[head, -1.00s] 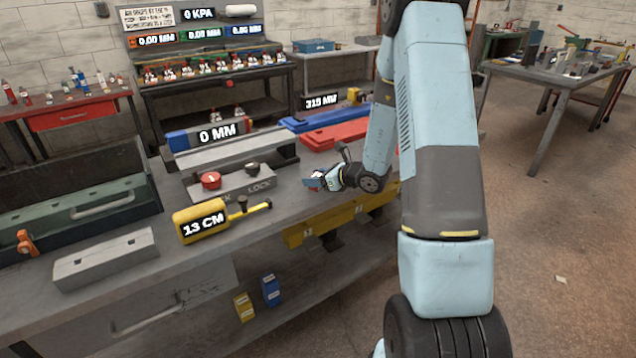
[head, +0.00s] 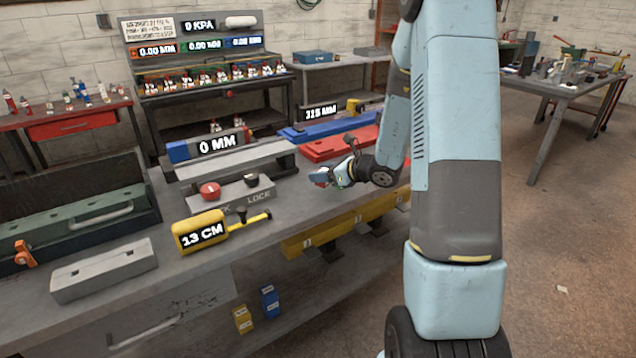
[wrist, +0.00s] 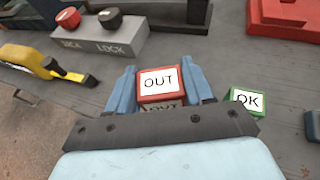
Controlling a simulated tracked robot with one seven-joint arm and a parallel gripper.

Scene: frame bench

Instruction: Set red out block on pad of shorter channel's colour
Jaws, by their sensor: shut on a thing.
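My gripper (wrist: 160,88) is shut on the red-framed OUT block (wrist: 159,82), whose white face shows between the blue fingers. In the head view my gripper (head: 326,177) is over the bench's front part, right of the lock box; the block there is mostly hidden. A green-framed OK block (wrist: 244,100) lies on the bench just right of my gripper in the wrist view. A red channel (head: 338,143) and a blue channel (head: 330,127) lie side by side farther back. My arm partly hides their right ends, so I cannot compare their lengths. I cannot make out the pads.
The lock box (head: 230,198) with red and black knobs, a yellow tape measure (head: 200,232) reading 13 CM, and a grey block (head: 104,270) stand to the left. A grey rail (head: 235,160) is behind.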

